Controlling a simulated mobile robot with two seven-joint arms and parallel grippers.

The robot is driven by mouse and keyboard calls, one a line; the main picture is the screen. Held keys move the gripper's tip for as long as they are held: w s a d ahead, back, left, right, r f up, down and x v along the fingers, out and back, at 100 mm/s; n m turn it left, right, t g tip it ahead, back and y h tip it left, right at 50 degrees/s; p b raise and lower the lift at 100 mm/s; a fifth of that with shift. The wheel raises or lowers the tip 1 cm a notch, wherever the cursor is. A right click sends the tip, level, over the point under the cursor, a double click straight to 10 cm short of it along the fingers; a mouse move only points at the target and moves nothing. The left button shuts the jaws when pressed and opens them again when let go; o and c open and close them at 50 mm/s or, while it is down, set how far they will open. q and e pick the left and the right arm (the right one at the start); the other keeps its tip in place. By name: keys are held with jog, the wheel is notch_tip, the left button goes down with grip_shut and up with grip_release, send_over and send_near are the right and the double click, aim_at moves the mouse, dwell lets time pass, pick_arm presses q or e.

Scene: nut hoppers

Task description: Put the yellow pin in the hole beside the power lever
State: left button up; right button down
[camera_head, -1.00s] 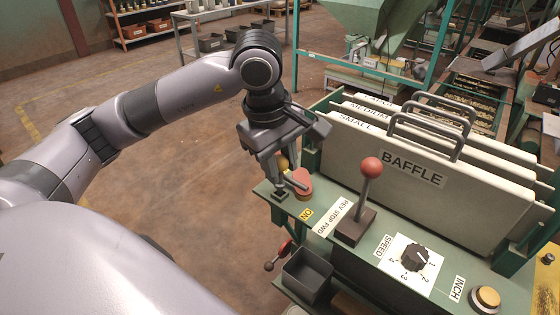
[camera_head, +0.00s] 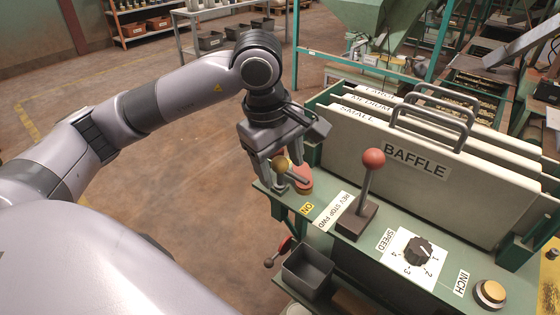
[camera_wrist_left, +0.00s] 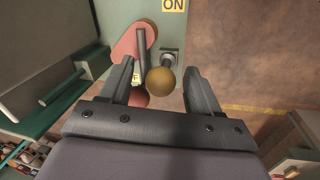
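The yellow pin's ball head (camera_head: 281,163) sits above a small dark square block (camera_head: 279,188) at the near-left corner of the green panel. In the left wrist view the ball (camera_wrist_left: 160,81) joins a short shaft ending at the block (camera_wrist_left: 171,56); the pin seems to stand in its hole, but the depth is hidden. The power lever (camera_wrist_left: 141,50) is a grey bar on a red base (camera_head: 304,184), close beside the pin. My left gripper (camera_head: 276,172) is open around the ball, with gaps on both sides (camera_wrist_left: 160,75). My right gripper is out of view.
The panel also holds a red-knobbed lever (camera_head: 372,162), a speed dial (camera_head: 420,250) and an inch button (camera_head: 490,292). Handled baffle plates (camera_head: 400,140) stand behind. A grey bin (camera_head: 307,268) hangs below the front edge. Open floor lies left.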

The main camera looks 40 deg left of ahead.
pick_arm(q)
jog(key=r, duration=0.3)
jog(key=s+r, duration=0.1)
jog(key=r, duration=0.1)
jog(key=shift+a+r+p, duration=0.15)
jog(key=shift+r+p, duration=0.15)
jog(key=shift+r, duration=0.05)
jog(key=shift+s+r, duration=0.15)
jog(key=shift+r, duration=0.5)
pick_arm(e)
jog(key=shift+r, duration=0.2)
pick_arm(q)
notch_tip(320, 180, up, 9)
jog(key=s+p, duration=0.1)
jog(key=p, duration=0.5)
jog(key=shift+s+a+p, duration=0.25)
jog(key=shift+s+p, duration=0.05)
jog(key=shift+s, duration=0.05)
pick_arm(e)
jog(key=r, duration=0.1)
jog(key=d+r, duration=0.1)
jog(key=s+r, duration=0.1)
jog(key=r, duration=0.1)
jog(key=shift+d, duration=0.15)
pick_arm(q)
jog(key=shift+f, duration=0.1)
